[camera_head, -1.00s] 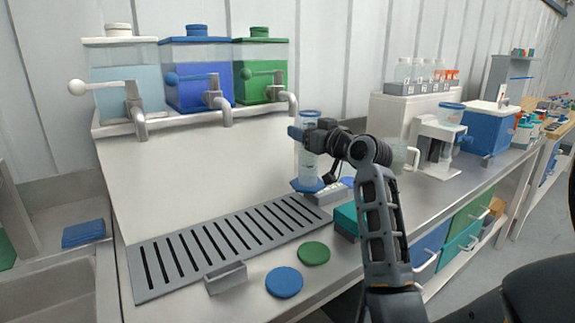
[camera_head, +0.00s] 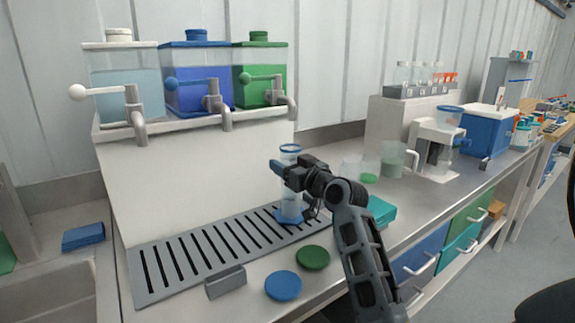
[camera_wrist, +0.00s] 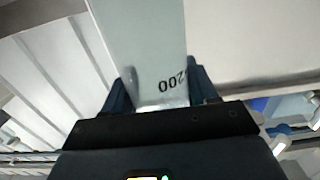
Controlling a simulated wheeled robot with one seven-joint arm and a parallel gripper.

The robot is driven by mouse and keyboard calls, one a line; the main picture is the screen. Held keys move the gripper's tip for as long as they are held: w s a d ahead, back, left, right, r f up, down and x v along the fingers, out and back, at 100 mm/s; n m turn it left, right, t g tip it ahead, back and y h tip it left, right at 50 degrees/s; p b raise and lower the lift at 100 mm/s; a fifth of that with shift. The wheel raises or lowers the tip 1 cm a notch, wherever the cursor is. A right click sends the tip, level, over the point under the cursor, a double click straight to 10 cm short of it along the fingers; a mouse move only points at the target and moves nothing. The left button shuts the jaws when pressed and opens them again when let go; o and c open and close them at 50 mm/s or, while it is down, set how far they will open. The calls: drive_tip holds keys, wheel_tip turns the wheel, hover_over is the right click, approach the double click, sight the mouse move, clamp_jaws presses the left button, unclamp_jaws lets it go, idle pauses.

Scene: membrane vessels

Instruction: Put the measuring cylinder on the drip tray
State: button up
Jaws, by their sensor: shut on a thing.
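The measuring cylinder (camera_head: 291,207) is clear, with a blue rim and a blue foot. It stands upright at the right end of the slotted grey drip tray (camera_head: 190,255). Its foot appears over the tray's right end; whether it touches the tray I cannot tell. My gripper (camera_head: 284,172) is shut on the cylinder's upper body, from the right. In the wrist view the cylinder (camera_wrist: 150,45), marked 200, is between the two blue fingers of my gripper (camera_wrist: 160,92).
Three tanks with taps, clear (camera_head: 125,85), blue (camera_head: 198,80) and green (camera_head: 260,78), stand above the tray at the back. A blue disc (camera_head: 283,285) and a green disc (camera_head: 313,257) lie in front of it. A teal box (camera_head: 381,211) lies to the right.

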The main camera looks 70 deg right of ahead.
drive_tip(key=shift+f, duration=0.15)
drive_tip(key=o, duration=1.4)
drive_tip(key=b+v, duration=0.1)
drive_tip(key=v, duration=1.1)
drive_tip(key=shift+b, duration=0.35)
